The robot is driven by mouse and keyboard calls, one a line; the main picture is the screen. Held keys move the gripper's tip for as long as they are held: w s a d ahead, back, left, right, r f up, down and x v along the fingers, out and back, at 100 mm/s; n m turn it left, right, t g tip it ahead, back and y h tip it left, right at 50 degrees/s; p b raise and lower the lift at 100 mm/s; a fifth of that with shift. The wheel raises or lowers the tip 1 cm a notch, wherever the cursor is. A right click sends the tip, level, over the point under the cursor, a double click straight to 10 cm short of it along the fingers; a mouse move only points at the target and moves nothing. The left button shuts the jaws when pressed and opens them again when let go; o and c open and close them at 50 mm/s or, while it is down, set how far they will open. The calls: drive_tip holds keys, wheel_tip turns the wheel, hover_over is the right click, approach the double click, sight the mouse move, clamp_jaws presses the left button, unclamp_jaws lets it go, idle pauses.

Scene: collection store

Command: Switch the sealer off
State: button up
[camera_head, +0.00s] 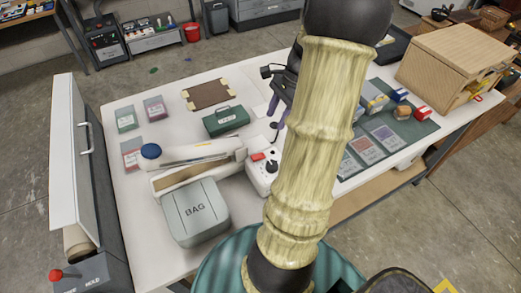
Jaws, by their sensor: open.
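The sealer is a long white device (200,157) on the white table, with a blue knob at its left end and a tan strip along its base. Its control box (258,180) stands at its right end, with a red switch (257,156) and a black dial on top. The switch is too small to tell its position. My gripper (277,120), dark with purple fingers, is open above the table, beyond the control box in the picture. My pale-sleeved arm hides part of it and the table behind. I see no contact with the switch.
A green mat with cards and small boxes is right, near a wooden cabinet (450,62). A white-lidded machine (68,150) stands left.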

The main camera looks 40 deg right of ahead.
sight(258, 156)
drive_tip(key=p+x, duration=0.1)
drive_tip(key=x, duration=1.3)
drive_tip(key=shift+f, duration=0.2)
